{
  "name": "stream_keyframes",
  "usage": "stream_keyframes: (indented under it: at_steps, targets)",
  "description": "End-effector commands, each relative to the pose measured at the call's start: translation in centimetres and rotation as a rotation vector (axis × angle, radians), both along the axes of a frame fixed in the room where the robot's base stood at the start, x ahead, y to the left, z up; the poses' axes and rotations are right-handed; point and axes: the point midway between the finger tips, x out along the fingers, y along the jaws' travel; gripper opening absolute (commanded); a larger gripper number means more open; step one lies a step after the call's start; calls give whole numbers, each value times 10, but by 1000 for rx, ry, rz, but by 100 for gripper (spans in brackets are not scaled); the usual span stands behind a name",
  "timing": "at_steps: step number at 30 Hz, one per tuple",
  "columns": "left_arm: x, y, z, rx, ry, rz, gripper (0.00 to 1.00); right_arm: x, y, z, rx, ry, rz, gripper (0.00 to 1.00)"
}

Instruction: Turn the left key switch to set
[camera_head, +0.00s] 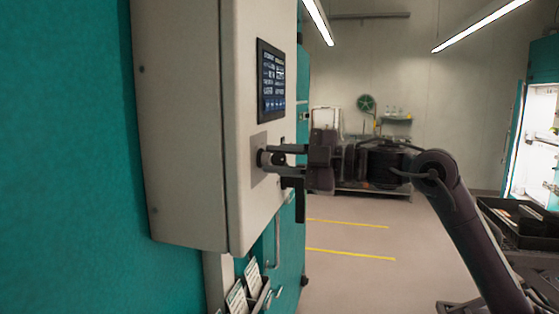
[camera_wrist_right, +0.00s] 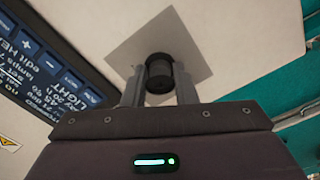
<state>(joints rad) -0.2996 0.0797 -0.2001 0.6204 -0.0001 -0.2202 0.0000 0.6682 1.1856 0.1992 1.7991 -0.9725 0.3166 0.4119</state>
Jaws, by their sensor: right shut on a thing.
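A dark round key switch (camera_head: 263,157) sticks out from a grey square plate (camera_head: 256,170) on the front of the control box, below the screen. My right gripper (camera_head: 278,159) reaches it from the right and is shut on it. In the right wrist view the black switch (camera_wrist_right: 159,75) stands between the two fingers of my right gripper (camera_wrist_right: 159,93), in front of the grey plate (camera_wrist_right: 190,50). The set mark and the switch's pointing direction cannot be made out. My left gripper is not in view.
The pale control box (camera_head: 180,120) hangs on a teal wall (camera_head: 65,150). A dark screen (camera_head: 270,82) is above the switch, and cards in a holder (camera_head: 240,295) are below. A dark tray (camera_head: 515,222) stands at right. The floor (camera_head: 350,240) behind my arm is open.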

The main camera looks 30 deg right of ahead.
Motion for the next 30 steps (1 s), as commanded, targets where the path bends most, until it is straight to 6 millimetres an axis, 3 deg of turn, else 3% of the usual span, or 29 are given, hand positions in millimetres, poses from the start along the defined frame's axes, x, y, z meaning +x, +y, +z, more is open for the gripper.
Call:
stream_keyframes:
  at_steps: [11,12,16,25,30]
  targets:
    - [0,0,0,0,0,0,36,0,0,-2,3,7,1,3]
    - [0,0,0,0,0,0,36,0,0,-2,3,7,1,31]
    - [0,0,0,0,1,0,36,0,0,-1,3,6,0,47]
    - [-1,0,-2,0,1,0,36,-1,-1,-1,2,3,1,47]
    - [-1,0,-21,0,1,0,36,-14,-14,-6,0,1,-3,47]
